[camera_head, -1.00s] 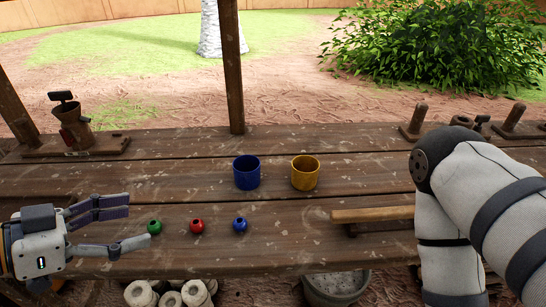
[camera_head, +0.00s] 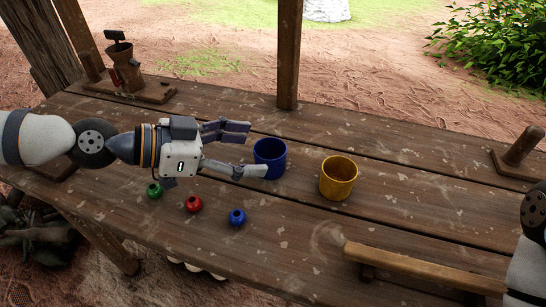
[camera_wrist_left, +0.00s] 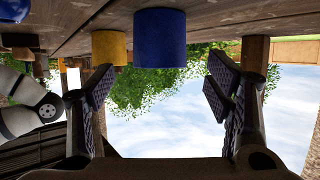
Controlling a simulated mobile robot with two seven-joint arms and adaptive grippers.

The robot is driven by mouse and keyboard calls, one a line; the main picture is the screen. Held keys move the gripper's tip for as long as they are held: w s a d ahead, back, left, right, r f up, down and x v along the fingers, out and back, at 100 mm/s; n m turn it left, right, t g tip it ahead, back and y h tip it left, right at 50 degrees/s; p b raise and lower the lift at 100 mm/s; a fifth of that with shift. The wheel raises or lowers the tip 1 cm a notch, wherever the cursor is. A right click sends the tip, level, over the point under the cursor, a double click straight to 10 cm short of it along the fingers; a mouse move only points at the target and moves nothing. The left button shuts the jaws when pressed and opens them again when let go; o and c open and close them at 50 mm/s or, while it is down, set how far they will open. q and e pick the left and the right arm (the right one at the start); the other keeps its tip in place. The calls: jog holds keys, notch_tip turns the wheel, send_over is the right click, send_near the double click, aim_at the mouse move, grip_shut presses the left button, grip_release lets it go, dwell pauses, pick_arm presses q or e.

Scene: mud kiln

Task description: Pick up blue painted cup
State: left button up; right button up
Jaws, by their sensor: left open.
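The blue painted cup (camera_head: 270,158) stands upright on the wooden table in the head view, left of a yellow cup (camera_head: 338,178). My left gripper (camera_head: 257,150) is open, its fingers pointing right at the blue cup, with the fingertips at or very near its left side. In the left wrist view, which looks upside down, the blue cup (camera_wrist_left: 160,38) sits ahead between the open fingers (camera_wrist_left: 160,85), and the yellow cup (camera_wrist_left: 109,47) is beside it. The gap between cup and fingers is hard to judge. My right gripper is out of view.
Green (camera_head: 154,190), red (camera_head: 193,204) and blue (camera_head: 237,217) small round pots stand on the table in front of my left gripper. A wooden bar (camera_head: 420,268) lies at the front right. A grinder-like tool (camera_head: 125,70) stands at the back left.

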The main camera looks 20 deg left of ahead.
aim_at(262, 150)
pick_arm(q)
jog(key=x, duration=0.5)
jog(key=shift+f+b, duration=0.1)
jog(key=shift+b, duration=0.2)
jog(key=c, duration=1.2)
jog(key=shift+c, duration=0.2)
